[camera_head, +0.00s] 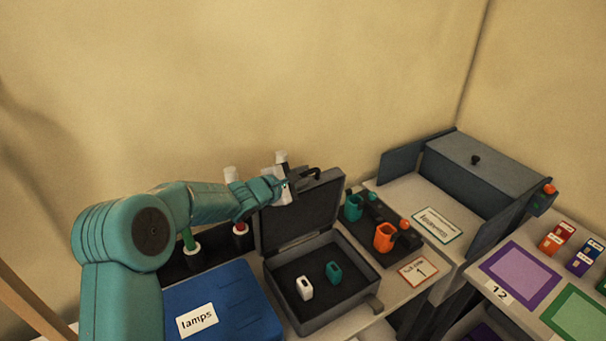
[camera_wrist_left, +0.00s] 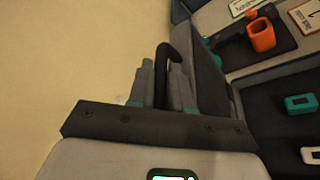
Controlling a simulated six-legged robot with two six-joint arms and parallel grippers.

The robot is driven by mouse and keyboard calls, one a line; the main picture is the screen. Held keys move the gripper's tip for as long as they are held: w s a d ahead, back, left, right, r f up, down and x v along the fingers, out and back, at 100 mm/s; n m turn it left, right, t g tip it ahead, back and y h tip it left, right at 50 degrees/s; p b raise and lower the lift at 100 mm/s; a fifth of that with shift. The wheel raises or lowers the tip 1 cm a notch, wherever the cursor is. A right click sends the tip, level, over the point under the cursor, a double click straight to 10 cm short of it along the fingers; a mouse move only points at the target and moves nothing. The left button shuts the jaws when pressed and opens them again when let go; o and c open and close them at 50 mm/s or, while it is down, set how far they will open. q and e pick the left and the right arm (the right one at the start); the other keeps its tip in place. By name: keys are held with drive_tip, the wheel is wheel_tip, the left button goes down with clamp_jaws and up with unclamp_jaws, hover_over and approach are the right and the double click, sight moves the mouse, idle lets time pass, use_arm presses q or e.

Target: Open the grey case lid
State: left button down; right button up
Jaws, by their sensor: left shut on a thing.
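The grey case (camera_head: 338,317) stands on the table with its lid (camera_head: 305,215) raised, roughly upright at the back. A white piece (camera_head: 304,288) and a teal piece (camera_head: 334,272) sit on the dark lining inside. My left gripper (camera_head: 288,188) is at the top edge of the lid, shut on its black handle (camera_head: 314,172). In the left wrist view the handle (camera_wrist_left: 163,62) rises between the fingers of my left gripper (camera_wrist_left: 165,85), and the lid (camera_wrist_left: 205,75) is just right of them. My right gripper is not in view.
A blue box labelled lamps (camera_head: 225,305) is left of the case. A dark tray with a teal cup (camera_head: 353,208) and an orange cup (camera_head: 384,237) is to its right. A grey-blue box (camera_head: 480,165) stands farther right. The wall is close behind.

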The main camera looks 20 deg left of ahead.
use_arm(q)
drive_tip(key=shift+a+f, duration=0.1)
drive_tip(key=shift+a, duration=0.05)
idle(0.3)
drive_tip(key=c, duration=1.4)
unclamp_jaws()
drive_tip(key=shift+w, duration=0.1)
drive_tip(key=b+v, duration=0.1)
drive_tip(key=v, duration=1.5)
drive_tip(key=shift+b, duration=0.3)
